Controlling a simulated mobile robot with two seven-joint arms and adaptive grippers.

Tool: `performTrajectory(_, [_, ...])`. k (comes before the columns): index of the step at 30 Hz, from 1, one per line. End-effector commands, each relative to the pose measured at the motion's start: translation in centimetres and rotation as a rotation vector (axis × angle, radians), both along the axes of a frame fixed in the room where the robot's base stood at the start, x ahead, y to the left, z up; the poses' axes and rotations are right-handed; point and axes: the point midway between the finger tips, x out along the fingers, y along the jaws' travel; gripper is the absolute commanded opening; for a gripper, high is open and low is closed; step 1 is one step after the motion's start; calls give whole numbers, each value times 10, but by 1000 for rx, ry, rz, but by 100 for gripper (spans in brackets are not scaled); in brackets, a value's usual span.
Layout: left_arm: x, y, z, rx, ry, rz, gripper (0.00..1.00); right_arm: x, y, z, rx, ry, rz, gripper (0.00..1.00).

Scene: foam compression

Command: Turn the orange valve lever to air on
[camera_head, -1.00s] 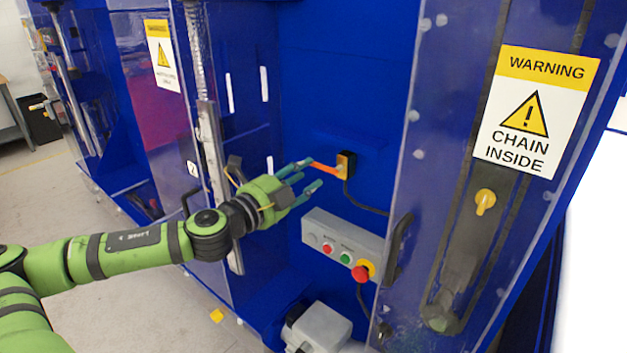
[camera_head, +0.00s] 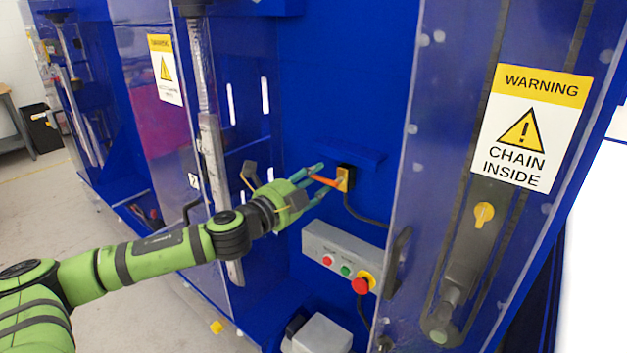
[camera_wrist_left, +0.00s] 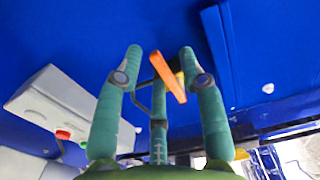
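The orange valve lever (camera_head: 324,180) sticks out to the left from a small yellow and black valve block (camera_head: 344,178) on the blue panel. My left gripper (camera_head: 321,179) is at the lever, with its teal fingers spread on either side of it. In the left wrist view the orange lever (camera_wrist_left: 168,77) lies between the open fingertips of the left gripper (camera_wrist_left: 160,55), nearer the right finger. I cannot tell whether a finger touches it. The fingers partly hide the valve block. My right gripper is not in view.
A grey button box (camera_head: 318,243) with red and green buttons and a red emergency stop (camera_head: 361,286) sits just below. A black cable (camera_head: 362,213) hangs from the valve. A clear door with a chain warning sign (camera_head: 529,127) stands at right. A blue ledge (camera_head: 350,152) is above.

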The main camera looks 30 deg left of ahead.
Motion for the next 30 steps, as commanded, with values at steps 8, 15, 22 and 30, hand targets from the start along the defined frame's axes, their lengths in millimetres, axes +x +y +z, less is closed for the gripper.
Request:
performTrajectory(8, [0, 0, 0, 0, -1, 0, 0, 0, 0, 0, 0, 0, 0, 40])
performTrajectory(15, [0, 0, 0, -5, -1, 0, 0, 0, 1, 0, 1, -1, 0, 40])
performTrajectory(22, [0, -1, -3, -66, 4, 0, 0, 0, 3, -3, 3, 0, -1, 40])
performTrajectory(30, [0, -3, -11, -258, 18, -2, 0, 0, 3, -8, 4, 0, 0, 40])
